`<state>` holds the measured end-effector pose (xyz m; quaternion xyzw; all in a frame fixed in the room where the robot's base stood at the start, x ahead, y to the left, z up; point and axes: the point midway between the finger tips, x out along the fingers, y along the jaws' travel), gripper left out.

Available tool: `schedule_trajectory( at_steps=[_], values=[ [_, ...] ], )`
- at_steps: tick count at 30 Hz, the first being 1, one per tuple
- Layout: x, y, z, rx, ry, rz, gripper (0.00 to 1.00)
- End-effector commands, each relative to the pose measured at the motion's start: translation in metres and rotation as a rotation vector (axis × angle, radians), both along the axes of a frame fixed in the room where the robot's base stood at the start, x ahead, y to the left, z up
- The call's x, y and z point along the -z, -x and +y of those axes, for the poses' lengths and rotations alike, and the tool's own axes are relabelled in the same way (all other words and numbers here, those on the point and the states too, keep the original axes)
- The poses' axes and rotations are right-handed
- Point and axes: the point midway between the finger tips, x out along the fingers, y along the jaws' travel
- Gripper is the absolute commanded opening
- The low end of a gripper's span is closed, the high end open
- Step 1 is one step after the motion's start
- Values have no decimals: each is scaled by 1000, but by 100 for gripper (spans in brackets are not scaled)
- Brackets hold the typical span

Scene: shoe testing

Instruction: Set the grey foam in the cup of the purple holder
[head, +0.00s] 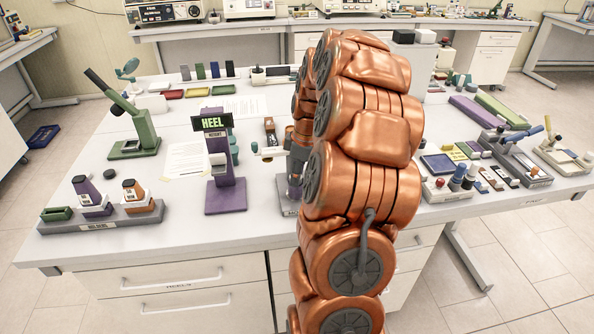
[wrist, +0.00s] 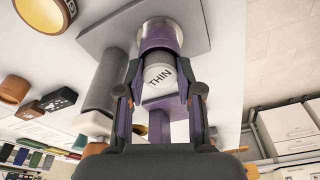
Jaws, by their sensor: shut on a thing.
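In the wrist view my gripper (wrist: 160,86) is shut, its fingers on either side of a pale grey round piece marked THIN (wrist: 159,76). I cannot tell for sure that this piece is the grey foam. A purple cup with a shiny silvery top (wrist: 162,33) is right beside its upper end, on a grey base plate (wrist: 197,14). Purple parts also show below the pale piece; I cannot tell where the holder ends. A darker grey rounded piece (wrist: 102,82) is to the left. In the head view my arm hides most of this spot.
A purple stand with a HEEL sign (head: 224,180) is left of my arm. A grey rack (head: 105,222) with purple and orange pieces is at the front left. A green press (head: 139,135) stands behind it. Several small tools crowd the right side. An orange ring-shaped thing (wrist: 43,12) is near the cup.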

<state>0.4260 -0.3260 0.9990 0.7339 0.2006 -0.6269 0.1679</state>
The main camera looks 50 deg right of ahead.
Motion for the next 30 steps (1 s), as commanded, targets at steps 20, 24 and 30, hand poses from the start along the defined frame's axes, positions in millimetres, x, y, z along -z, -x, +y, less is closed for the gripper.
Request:
schedule_trajectory(
  at_steps=[20,24,30],
  values=[
    [17,1,1,0,-5,5,27],
    [19,2,1,0,-6,7,61],
    [17,1,1,0,-4,5,61]
  ],
)
